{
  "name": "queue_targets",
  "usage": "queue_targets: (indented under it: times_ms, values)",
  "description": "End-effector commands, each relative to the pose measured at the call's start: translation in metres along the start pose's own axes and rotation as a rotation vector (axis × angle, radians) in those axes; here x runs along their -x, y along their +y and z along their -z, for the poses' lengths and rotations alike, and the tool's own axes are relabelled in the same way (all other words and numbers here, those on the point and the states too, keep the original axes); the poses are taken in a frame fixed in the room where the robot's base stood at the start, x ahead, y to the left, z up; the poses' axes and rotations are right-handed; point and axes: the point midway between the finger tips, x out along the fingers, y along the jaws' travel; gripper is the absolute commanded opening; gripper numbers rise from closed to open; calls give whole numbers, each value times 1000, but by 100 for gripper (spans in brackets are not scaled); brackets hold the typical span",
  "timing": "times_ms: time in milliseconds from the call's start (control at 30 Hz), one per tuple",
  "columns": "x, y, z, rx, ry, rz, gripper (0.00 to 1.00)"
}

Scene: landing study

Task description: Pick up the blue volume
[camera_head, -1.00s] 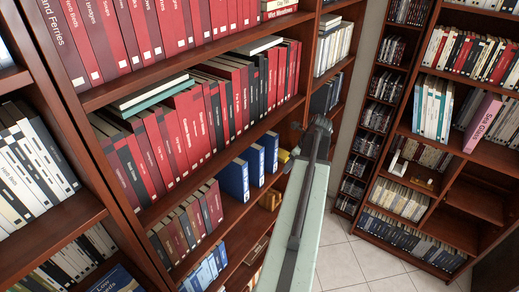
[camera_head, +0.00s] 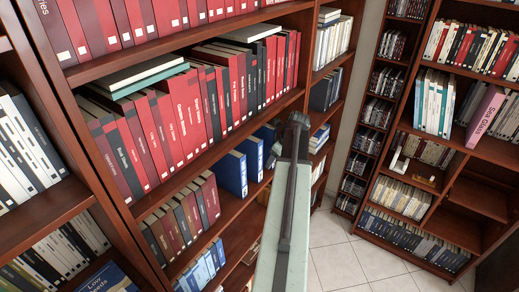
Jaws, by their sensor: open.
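Several blue volumes stand upright on a middle shelf of the tall bookcase. The nearest blue volume (camera_head: 232,174) is at the left, and a second blue volume (camera_head: 252,158) stands just right of it. A third blue volume (camera_head: 268,145) is partly hidden behind the dark end of my arm. My gripper (camera_head: 268,131) is at the far end of my arm, at the right of this blue group. It is open and appears empty; its fingers are small and dark, and I cannot tell whether they touch the third volume.
Red and black books (camera_head: 180,110) fill the shelf above. Dark red and grey books (camera_head: 184,220) stand on a shelf at lower left. The shelf board (camera_head: 238,203) has bare room in front of the blue volumes. A narrow rack (camera_head: 372,140) and another bookcase (camera_head: 480,190) stand right, beyond tiled floor (camera_head: 338,262).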

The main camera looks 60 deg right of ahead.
Motion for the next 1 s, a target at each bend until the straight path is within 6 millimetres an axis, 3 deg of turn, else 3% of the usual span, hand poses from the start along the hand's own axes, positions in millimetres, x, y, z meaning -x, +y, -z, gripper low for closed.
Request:
queue_targets:
  times_ms: [500,567,700,1000]
  values:
    - [-2,0,2,0,0,0,55]
    - [-1,0,1,0,0,0,41]
    - [-1,0,1,0,0,0,2]
    - [-1,0,1,0,0,0,0]
